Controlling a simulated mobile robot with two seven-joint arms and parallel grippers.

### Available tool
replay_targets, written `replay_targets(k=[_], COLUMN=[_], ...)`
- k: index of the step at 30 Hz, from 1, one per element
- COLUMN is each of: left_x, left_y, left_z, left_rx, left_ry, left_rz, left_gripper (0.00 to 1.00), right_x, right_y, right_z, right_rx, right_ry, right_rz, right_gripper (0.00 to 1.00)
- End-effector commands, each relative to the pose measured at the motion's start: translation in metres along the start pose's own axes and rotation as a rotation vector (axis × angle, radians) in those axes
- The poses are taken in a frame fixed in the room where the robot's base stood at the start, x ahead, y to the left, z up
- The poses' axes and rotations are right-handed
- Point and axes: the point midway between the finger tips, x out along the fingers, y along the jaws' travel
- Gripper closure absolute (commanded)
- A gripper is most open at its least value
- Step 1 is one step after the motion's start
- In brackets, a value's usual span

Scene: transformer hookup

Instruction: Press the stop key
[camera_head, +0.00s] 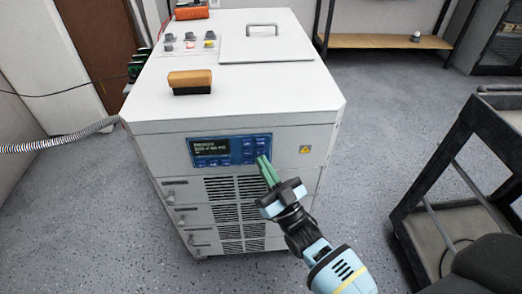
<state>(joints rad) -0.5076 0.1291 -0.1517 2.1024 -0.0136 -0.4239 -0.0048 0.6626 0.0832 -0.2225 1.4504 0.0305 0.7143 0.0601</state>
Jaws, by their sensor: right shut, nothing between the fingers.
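A blue control panel (229,150) with a dark display (211,147) and several small keys is on the front of the white cabinet (237,88). The key labels are too small to read, so I cannot tell which is the stop key. My right gripper (264,162) is shut and empty, with its green fingertips at the right edge of the panel, over or very near the lower right keys. I cannot tell whether the fingertips touch a key. My left gripper is not in view.
A brush-like block (190,82) and a hatch with a handle (266,42) are on the cabinet top, with small knobs (190,42) behind. A dark cart (455,170) stands at right. A wooden bench (385,41) is at the back. The floor between is clear.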

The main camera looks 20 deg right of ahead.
Motion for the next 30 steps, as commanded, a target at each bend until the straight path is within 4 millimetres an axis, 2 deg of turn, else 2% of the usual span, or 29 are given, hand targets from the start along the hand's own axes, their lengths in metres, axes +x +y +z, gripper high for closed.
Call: replay_targets(k=[14, 30], left_x=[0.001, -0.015], left_y=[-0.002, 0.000], left_z=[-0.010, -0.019], left_rx=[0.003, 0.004], left_ry=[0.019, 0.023], left_rz=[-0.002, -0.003], left_gripper=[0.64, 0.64], right_x=[-0.005, -0.035], right_y=[-0.004, -0.026], right_z=[-0.004, -0.027], right_rx=[0.001, 0.001], right_ry=[0.001, 0.002], right_rz=[0.000, -0.001], right_gripper=[1.00, 1.00])
